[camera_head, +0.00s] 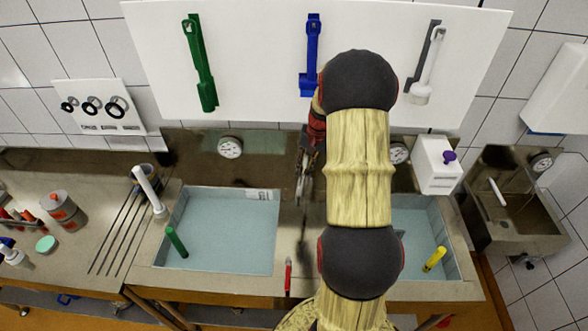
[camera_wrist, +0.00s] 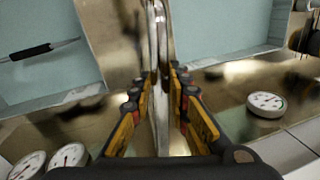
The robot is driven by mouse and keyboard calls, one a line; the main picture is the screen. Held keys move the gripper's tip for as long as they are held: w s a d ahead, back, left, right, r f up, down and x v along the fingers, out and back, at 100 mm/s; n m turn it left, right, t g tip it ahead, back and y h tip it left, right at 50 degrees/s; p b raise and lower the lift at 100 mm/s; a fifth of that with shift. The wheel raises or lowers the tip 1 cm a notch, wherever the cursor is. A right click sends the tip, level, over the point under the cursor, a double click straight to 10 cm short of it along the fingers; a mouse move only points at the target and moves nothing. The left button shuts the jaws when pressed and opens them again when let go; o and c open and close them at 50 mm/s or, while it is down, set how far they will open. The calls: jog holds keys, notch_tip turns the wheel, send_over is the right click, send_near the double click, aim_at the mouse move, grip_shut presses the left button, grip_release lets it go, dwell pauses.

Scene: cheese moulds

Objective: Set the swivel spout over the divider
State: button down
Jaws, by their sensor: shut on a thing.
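The metal swivel spout (camera_head: 300,187) stands at the back of the strip between the two basins, partly hidden by my arm. In the wrist view the thin shiny spout (camera_wrist: 158,75) runs up between my finger pads. My gripper (camera_wrist: 162,85) is shut on it, with the yellow-sided fingers on either side. In the head view my gripper (camera_head: 308,150) shows only in part beside my arm. The steel divider (camera_head: 298,240) lies between the left basin (camera_head: 225,235) and the right basin (camera_head: 405,215). In the wrist view the spout appears between the basins; its height above the divider is unclear.
A red-handled item (camera_head: 288,276) lies at the divider's front. A green stick (camera_head: 176,241) is in the left basin and a yellow one (camera_head: 435,259) in the right. Dial gauges (camera_head: 230,147) sit along the back. A white box (camera_head: 437,165) stands at right.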

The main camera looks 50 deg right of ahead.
jog(key=shift+s+d+n+b, duration=0.35)
jog(key=shift+s+d+n, duration=0.45)
jog(key=shift+s, duration=0.2)
jog(key=c, duration=1.7)
grip_release()
jog(key=r, duration=0.4)
jog(key=s+d+r, duration=0.1)
jog(key=r, duration=0.6)
jog(key=shift+s+d+r, duration=0.25)
jog(key=shift+s+r, duration=0.1)
jog(key=shift+r, duration=0.05)
jog(key=shift+d, duration=0.1)
